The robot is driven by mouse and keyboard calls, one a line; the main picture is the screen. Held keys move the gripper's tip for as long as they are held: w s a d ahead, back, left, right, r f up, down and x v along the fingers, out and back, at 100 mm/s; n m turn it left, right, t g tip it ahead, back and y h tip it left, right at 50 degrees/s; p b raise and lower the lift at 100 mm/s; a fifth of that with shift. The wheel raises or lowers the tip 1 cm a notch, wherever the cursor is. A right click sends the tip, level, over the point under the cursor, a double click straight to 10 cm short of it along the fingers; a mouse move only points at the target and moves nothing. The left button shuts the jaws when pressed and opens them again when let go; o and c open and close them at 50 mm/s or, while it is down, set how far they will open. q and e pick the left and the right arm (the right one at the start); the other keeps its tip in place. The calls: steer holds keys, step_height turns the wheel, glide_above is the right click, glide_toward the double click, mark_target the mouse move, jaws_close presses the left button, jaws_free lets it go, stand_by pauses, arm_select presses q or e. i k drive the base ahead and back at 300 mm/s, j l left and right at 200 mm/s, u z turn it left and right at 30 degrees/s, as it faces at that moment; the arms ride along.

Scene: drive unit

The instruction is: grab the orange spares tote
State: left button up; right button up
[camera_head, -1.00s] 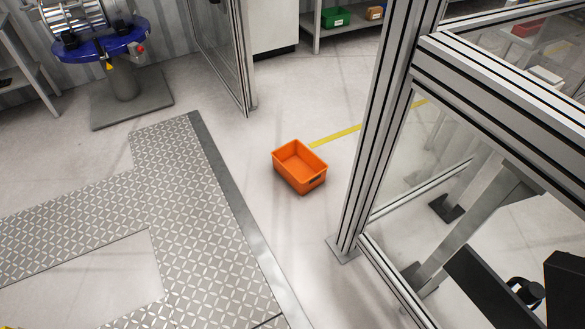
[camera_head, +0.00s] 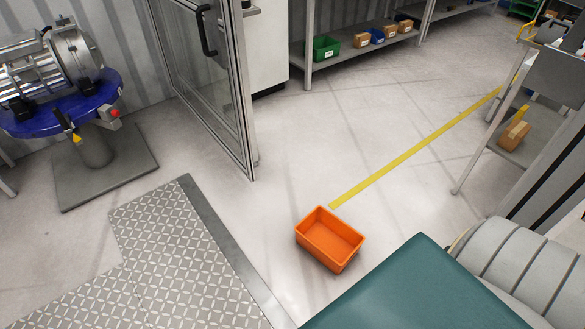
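The orange spares tote (camera_head: 312,246) is an open-topped orange bin that looks empty. It sits upright on the pale floor, a little right of the picture's middle and low in the view. It stands at the near end of a yellow floor line, apart from the metal plate walkway. Neither of my grippers shows in this view, so nothing is seen touching the tote.
The tread-plate walkway (camera_head: 185,265) lies left of the tote. A framed clear door (camera_head: 205,85) stands open behind it. A green-topped surface (camera_head: 415,295) and a grey rounded part fill the lower right. A shelf (camera_head: 350,62) with bins stands at the back. Floor around the yellow line (camera_head: 420,148) is clear.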

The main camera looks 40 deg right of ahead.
mark_target(330, 240)
steer(key=i+z, duration=0.3)
steer(key=i, duration=0.3)
steer(key=i+j+z, duration=0.3)
steer(key=i, duration=0.25)
